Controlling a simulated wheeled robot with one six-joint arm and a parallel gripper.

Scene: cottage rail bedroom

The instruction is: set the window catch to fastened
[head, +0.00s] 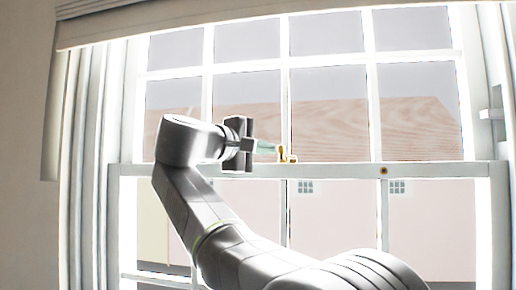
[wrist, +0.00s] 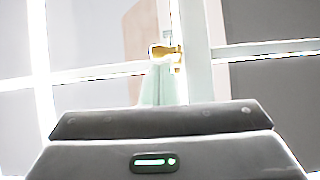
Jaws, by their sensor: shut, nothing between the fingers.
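The window catch (head: 287,156) is a small brass-coloured fitting on the meeting rail of the white sash window, near the middle. It also shows in the wrist view (wrist: 164,52), just beyond my fingertips, beside a white upright bar. My gripper (head: 270,148) is shut and empty, with its pale green fingers pointing right at the catch from its left. The fingertips are very close to the catch; I cannot tell whether they touch it. In the wrist view the fingers (wrist: 162,85) overlap the lower part of the catch. The catch's exact setting is not clear.
The meeting rail (head: 430,169) runs across the window, with a round brass-coloured fitting (head: 384,171) to the right of the catch. A blind (head: 200,14) hangs across the top. A pale curtain (head: 78,170) stands at left. Glazing bars surround the panes.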

